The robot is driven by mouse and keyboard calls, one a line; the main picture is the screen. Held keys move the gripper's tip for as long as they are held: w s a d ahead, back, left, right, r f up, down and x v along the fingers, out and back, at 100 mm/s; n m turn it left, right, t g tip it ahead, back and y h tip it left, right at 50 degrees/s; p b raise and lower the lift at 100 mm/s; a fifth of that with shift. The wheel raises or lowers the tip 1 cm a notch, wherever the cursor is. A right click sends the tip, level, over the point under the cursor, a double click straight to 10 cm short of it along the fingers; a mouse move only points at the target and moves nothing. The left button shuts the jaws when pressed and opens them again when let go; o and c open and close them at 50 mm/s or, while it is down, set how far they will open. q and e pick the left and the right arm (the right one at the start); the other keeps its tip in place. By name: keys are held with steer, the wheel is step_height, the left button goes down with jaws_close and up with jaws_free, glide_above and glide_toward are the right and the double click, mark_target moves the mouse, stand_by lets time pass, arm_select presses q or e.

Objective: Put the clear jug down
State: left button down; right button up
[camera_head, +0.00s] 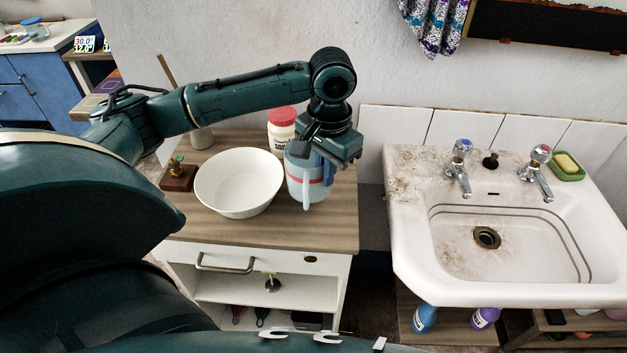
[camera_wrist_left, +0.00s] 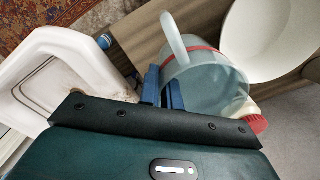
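The clear jug (camera_head: 297,181) with a red band shows upright over the right part of the wooden cabinet top (camera_head: 325,231), beside the white bowl. Its handle faces the front. My left gripper (camera_head: 326,172) reaches down at the jug's right side, its blue fingers at the jug's wall. In the left wrist view the fingers (camera_wrist_left: 162,88) are close together with the edge of the jug (camera_wrist_left: 205,82) between them. I cannot tell whether the jug's base touches the wood. My right gripper is not in view.
The white bowl (camera_head: 238,182) stands just left of the jug. A white jar with a red lid (camera_head: 282,128) is behind it. The sink (camera_head: 490,230) is to the right. The cabinet top's front strip is bare.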

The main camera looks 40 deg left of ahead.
mark_target(324, 198)
arm_select(q)
steer(key=shift+f, duration=3.15)
steer(key=shift+f, duration=0.1)
steer(key=c, duration=1.6)
jaws_free()
steer(key=shift+f, duration=0.1)
